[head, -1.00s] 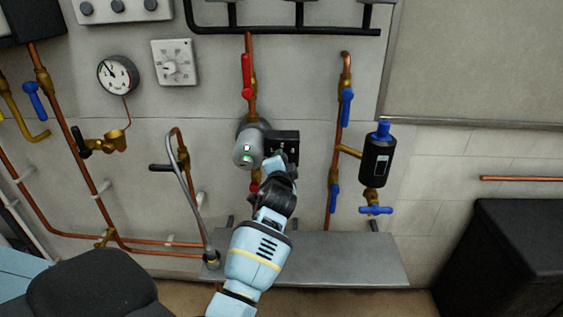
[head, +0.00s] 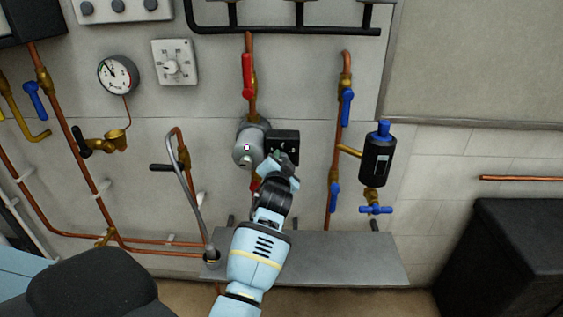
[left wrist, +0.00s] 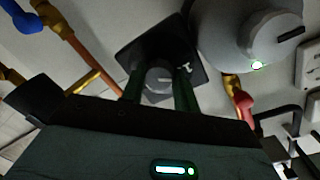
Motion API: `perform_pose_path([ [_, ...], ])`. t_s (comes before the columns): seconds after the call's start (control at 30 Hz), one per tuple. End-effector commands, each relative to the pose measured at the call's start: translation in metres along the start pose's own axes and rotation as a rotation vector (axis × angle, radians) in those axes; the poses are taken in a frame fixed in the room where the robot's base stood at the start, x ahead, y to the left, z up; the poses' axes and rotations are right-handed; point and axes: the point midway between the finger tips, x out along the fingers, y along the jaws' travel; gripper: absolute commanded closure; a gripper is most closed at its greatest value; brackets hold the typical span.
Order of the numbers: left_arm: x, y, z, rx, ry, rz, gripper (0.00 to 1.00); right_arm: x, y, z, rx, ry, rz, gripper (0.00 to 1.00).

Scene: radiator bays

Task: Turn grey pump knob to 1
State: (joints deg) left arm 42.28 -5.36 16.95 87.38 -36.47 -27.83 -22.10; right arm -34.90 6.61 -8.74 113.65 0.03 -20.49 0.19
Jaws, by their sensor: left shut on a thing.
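The grey pump (head: 248,148) is a round body on a vertical copper pipe in the middle of the head view. A black box (head: 291,137) sits against its right side. In the left wrist view, a grey knob (left wrist: 157,75) stands on the face of this black box (left wrist: 190,52). My left gripper (head: 273,164) is at the box, and its dark fingers are shut on the knob, one on each side. The pump also shows in the left wrist view (left wrist: 225,35), with a lit green light. The knob's scale marks cannot be read. My right gripper is out of view.
A red lever (head: 247,75) is above the pump, and red shows below it beside my gripper. A blue-handled pipe (head: 346,105) and black filter (head: 376,160) stand to the right.

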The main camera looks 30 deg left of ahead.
Motion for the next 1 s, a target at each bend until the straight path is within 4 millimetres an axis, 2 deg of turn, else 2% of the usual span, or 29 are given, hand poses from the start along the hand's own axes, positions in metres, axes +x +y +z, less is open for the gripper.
perform_pose_path([
  [0.17,0.000,0.001,0.000,-0.003,0.000,0.002,0.92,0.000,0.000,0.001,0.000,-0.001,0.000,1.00],
  [0.2,0.000,0.001,0.000,-0.003,0.000,0.002,0.68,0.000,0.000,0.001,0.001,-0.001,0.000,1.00],
  [0.37,0.000,0.001,0.000,-0.002,0.000,0.001,0.48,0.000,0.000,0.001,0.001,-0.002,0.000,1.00],
  [0.73,-0.004,0.000,0.000,-0.001,0.000,0.000,0.48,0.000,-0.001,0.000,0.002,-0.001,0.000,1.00],
  [1.0,-0.038,0.000,-0.001,-0.002,0.001,0.001,0.48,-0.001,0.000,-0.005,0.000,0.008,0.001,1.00],
])
